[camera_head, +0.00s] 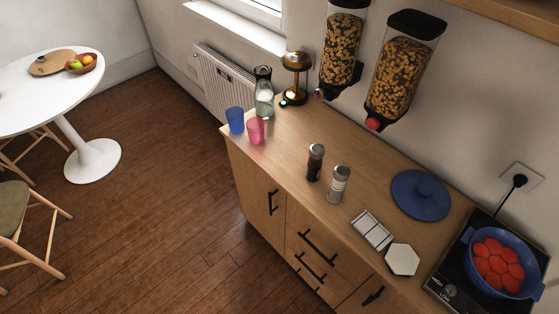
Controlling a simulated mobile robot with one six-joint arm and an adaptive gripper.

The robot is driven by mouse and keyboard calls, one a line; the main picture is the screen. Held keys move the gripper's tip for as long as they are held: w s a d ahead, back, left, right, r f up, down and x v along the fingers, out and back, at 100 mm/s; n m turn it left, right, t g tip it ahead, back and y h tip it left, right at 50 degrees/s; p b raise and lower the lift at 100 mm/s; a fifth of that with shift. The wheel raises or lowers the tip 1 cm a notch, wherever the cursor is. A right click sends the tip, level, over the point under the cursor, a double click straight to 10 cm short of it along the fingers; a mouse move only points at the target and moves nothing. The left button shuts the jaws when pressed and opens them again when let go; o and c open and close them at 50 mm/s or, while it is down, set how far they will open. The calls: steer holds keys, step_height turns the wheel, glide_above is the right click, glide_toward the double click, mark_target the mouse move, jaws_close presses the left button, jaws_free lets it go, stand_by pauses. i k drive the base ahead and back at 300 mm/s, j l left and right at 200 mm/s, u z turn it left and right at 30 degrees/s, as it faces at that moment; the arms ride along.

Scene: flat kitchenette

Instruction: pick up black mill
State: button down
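The black mill (315,162) stands upright on the wooden counter, near the middle of the head view. It is dark with a lighter band near its top. A grey-silver mill (338,184) stands upright just to its right and a little nearer, with a small gap between them. My gripper does not show in this view.
On the counter (283,150), a pink cup (255,130), a blue cup (235,120), a glass carafe (264,92) and a brass lamp (296,75) stand left of the mills. Cereal dispensers (402,70) hang above.

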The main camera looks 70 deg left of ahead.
mark_target(317, 151)
steer(key=u, duration=2.1)
steer(key=z, duration=1.7)
steer(key=i+j+u, duration=0.1)
steer(key=j, duration=0.25)
steer(key=i+j+u, duration=0.15)
steer(key=j, duration=0.15)
steer(key=j+u, duration=0.1)
steer(key=j, duration=0.25)
steer(key=i, duration=0.05)
